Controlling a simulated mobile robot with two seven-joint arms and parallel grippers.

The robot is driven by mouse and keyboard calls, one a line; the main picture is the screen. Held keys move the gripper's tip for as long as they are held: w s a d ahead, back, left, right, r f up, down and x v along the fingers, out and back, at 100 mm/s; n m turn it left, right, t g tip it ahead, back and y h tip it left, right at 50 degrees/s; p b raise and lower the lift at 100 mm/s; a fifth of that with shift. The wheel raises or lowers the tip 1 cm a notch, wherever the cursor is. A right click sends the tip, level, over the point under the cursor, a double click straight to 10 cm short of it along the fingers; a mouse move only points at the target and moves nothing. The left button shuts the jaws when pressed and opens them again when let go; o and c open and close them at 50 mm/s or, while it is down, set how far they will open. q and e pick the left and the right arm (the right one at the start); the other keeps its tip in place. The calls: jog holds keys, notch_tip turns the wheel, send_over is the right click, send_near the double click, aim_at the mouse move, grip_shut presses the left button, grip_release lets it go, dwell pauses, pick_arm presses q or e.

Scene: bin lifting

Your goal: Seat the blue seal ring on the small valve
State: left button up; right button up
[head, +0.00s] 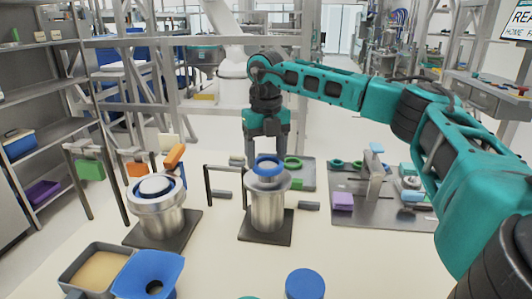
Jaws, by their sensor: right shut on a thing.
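The small valve (268,210) is an upright metal cylinder on a dark square base, near the middle of the head view. The blue seal ring (266,161) is at the top of this valve, around its pale centre; I cannot tell whether it is fully down. My right gripper (265,156) points straight down over the valve from behind and is shut on the blue ring. Its fingertips are partly hidden by the ring and valve top. My left gripper is not in view.
A black frame stands beside the small valve. A grey bin (70,272), blue funnel (148,275) and blue cylinder (305,284) are in front. A grey tray (352,205) with parts lies right.

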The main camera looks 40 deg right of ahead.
jog(key=shift+f, duration=0.1)
dwell(0.3)
jog(key=shift+p, duration=0.35)
jog(key=shift+f, duration=0.55)
dwell(0.4)
jog(key=shift+f, duration=0.55)
dwell(0.8)
jog(key=o, duration=1)
jog(key=shift+o, duration=0.3)
